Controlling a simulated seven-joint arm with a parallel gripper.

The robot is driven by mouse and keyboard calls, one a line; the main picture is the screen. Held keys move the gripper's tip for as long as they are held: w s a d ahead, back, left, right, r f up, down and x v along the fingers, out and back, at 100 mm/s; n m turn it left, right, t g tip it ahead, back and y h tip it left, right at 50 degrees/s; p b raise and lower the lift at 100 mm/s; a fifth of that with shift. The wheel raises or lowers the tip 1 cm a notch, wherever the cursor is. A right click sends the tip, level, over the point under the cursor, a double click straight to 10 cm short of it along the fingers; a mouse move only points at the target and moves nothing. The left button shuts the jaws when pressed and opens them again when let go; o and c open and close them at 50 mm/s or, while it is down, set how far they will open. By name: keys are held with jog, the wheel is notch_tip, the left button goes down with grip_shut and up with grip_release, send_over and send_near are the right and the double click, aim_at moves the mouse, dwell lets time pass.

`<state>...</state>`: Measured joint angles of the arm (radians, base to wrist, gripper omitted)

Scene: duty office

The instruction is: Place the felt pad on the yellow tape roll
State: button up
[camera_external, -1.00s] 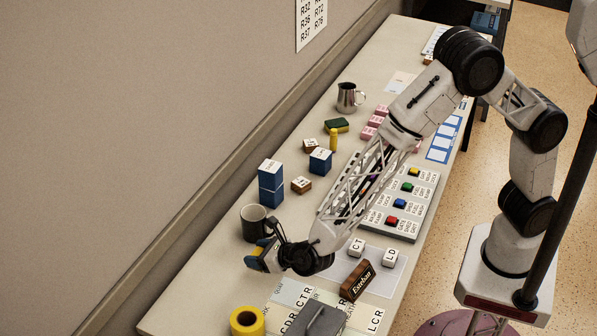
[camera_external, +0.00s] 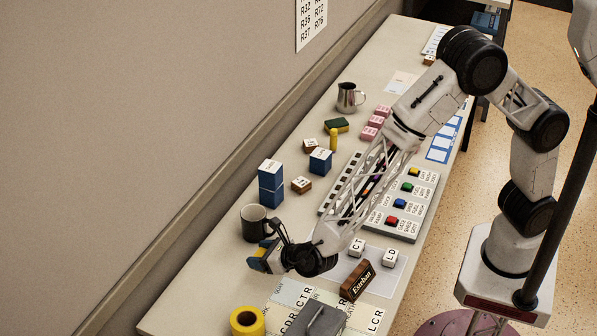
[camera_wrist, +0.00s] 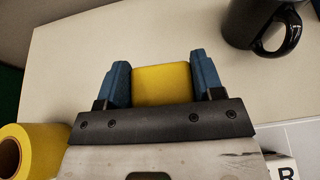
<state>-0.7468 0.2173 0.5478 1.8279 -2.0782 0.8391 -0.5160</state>
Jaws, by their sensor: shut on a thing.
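My gripper (camera_external: 264,259) is low over the near part of the table, just in front of the dark mug. In the wrist view its blue fingers (camera_wrist: 160,62) are shut on a flat yellow piece, which I take to be the felt pad (camera_wrist: 162,85). In the external view the pad is mostly hidden by the gripper. The yellow tape roll (camera_external: 247,331) lies at the near end of the table, apart from the gripper. It also shows at the lower left of the wrist view (camera_wrist: 45,147), with its hole partly in frame. Its top looks bare.
A dark mug (camera_external: 252,227) stands close behind the gripper. Bare tabletop lies between gripper and roll.

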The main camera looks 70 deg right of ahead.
jog(key=s+a+r, duration=0.3)
jog(key=s+a, duration=0.1)
jog(key=s, duration=0.4)
jog(key=s+a+r, duration=0.4)
jog(key=s, duration=0.5)
jog(key=shift+a+r, duration=0.2)
jog(key=shift+a, duration=0.2)
jog(key=shift+w+a, duration=0.1)
send_over(245, 318)
jog(key=shift+f, duration=0.75)
jog(key=shift+f, duration=1.75)
jog(key=shift+f, duration=0.1)
jog(key=o, duration=0.9)
